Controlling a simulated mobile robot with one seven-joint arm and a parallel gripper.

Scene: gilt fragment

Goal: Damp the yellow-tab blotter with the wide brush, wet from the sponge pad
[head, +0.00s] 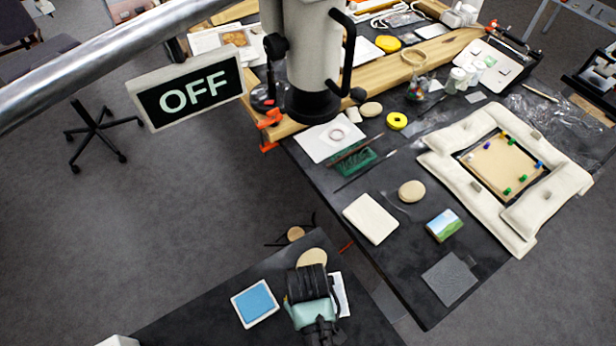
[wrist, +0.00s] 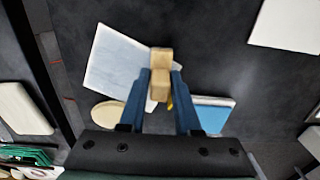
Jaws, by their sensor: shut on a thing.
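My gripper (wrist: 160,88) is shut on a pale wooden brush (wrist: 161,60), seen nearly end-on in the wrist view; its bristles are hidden. The brush overlaps the right edge of a pale, faintly bluish sheet (wrist: 116,58), likely the blotter; I cannot tell whether they touch. A small yellow bit (wrist: 170,103) shows by the right finger, perhaps the tab. In the head view the sheet (head: 341,292) is mostly behind my gripper. The blue sponge pad (head: 254,303) lies in a white tray left of my gripper, and also shows in the wrist view (wrist: 212,117).
A round beige piece (head: 311,258) lies beside the sheet on the small dark table. Another white sheet (wrist: 286,24) is at the wrist view's upper right. The larger table (head: 410,258) holds a cream block (head: 370,218), a small picture (head: 444,225) and a padded frame (head: 520,220).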

